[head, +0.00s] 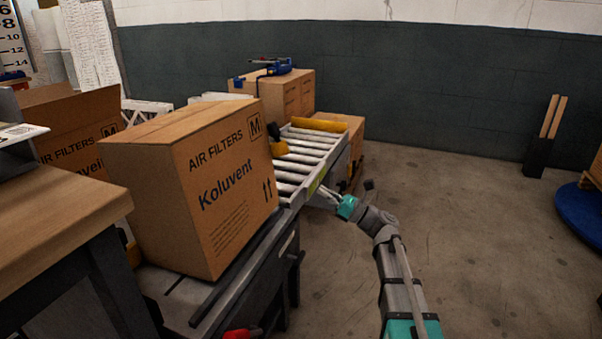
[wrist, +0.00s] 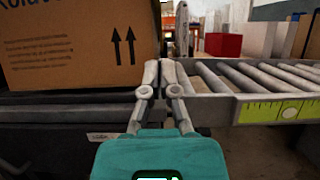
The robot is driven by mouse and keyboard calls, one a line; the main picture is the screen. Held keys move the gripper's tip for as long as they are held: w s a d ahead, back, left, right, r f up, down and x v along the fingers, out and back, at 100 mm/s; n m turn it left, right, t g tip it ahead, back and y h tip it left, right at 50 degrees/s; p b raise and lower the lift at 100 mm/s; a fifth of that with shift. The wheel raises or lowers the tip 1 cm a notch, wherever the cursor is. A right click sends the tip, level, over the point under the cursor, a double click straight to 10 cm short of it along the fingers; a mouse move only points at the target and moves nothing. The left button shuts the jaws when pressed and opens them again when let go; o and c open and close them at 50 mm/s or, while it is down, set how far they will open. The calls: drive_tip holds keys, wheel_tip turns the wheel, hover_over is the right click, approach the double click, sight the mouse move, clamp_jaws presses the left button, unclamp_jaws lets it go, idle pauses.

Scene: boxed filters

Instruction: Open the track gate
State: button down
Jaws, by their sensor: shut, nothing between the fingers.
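The roller track (head: 305,158) runs away behind the large Koluvent box, with pale rollers between side rails. A yellow bar (head: 319,124) crosses its far end. A yellow part with a black knob (head: 278,146) stands at its left side; I cannot tell which part is the gate. My gripper (head: 328,190) is shut and empty at the track's right side. In the wrist view, my gripper (wrist: 165,66) has its fingertips together in front of the near end of the side rail (wrist: 215,108). Whether they touch it is unclear.
The Koluvent air filter box (head: 205,180) stands on the near bench and hides part of the track. More boxes (head: 290,95) are stacked behind, with a blue tool (head: 275,67) on top. A wooden table (head: 60,190) is at left.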

sight(289, 153)
drive_tip(key=shift+s+d+r+p+x, duration=0.15)
drive_tip(key=shift+r+p+x, duration=0.3)
drive_tip(key=shift+p+x, duration=1.25)
drive_tip(key=shift+d+r+p+x, duration=0.2)
drive_tip(key=shift+r+p+x, duration=0.45)
drive_tip(key=shift+x, duration=1.9)
drive_tip(key=shift+s+d+r+p+x, duration=0.1)
drive_tip(key=shift+d+r+p+x, duration=0.15)
drive_tip(key=shift+p+x, duration=1.55)
drive_tip(key=shift+w+a+r+b, duration=0.15)
drive_tip(key=shift+a+b, duration=0.15)
drive_tip(key=r+p, duration=0.2)
drive_tip(key=a+r+p, duration=0.1)
drive_tip(key=r, duration=0.1)
drive_tip(key=a+r+p, duration=0.1)
drive_tip(key=p, duration=0.1)
drive_tip(key=shift+w+r+p, duration=0.35)
drive_tip(key=shift+r, duration=0.05)
drive_tip(key=shift+d+f, duration=0.1)
drive_tip(key=shift+f, duration=0.15)
